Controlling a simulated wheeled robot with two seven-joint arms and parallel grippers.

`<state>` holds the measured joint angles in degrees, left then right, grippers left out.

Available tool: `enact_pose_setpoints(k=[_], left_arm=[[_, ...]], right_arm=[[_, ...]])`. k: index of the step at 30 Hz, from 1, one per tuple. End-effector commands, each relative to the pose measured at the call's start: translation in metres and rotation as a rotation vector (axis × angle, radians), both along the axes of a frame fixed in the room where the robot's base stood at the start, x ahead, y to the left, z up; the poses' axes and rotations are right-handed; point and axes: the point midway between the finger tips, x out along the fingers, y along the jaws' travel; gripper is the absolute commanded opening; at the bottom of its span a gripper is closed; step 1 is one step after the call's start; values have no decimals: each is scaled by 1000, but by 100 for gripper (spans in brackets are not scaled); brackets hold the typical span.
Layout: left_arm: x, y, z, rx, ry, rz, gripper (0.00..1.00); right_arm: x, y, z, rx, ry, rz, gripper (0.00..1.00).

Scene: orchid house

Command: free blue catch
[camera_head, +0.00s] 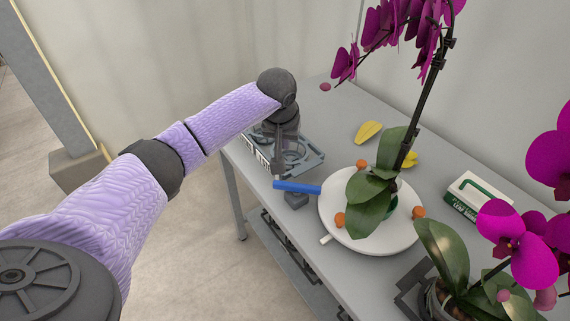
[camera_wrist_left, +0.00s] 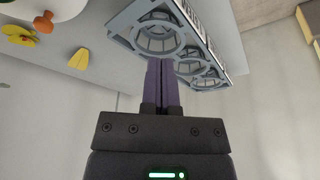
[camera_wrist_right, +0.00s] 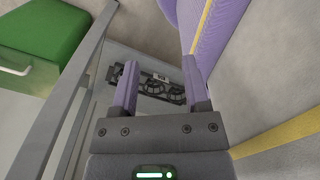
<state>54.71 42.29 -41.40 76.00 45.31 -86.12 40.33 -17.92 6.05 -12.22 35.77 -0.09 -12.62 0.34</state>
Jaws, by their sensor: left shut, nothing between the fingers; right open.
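The blue catch (camera_head: 297,187) is a short blue bar on a grey block (camera_head: 296,200), at the left edge of a round white turntable plate (camera_head: 335,228). My left gripper (camera_head: 279,172) points down just behind the left end of the catch. I cannot tell whether it touches the catch. In the left wrist view its fingers (camera_wrist_left: 161,64) are shut with nothing between them, beside a grey tray; the catch is not in that view. My right gripper (camera_wrist_right: 160,75) is open and empty, away from the catch, and does not clearly show in the head view.
The plate carries a potted orchid (camera_head: 372,190) and several orange knobs. A grey pot tray (camera_head: 312,160) lies behind the catch. Yellow pieces (camera_head: 368,131), a white and green box (camera_head: 470,197) and another orchid (camera_head: 447,249) stand on the bench. A green box (camera_wrist_right: 45,45) shows in the right wrist view.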

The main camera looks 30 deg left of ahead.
Motion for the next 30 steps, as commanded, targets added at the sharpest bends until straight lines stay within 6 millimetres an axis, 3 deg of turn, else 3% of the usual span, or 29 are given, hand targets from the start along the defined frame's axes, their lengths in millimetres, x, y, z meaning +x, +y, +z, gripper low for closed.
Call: enact_pose_setpoints(k=[7, 15, 17, 21, 30], left_arm=[[13, 5, -48, 0, 4, 2, 0], [30, 12, -104, 1, 4, 0, 0], [18, 9, -93, 4, 0, -4, 0], [1, 1, -92, 4, 0, -4, 0], [-8, -3, -93, 1, 0, -1, 0]], right_arm=[[-5, -5, -27, -10, 14, 3, 59], [-20, -26, -62, -47, 59, 2, 59], [-21, -30, -49, -52, 60, 1, 59], [-20, -29, -44, -50, 55, 1, 59], [-20, -21, -44, -37, 51, 4, 59]])
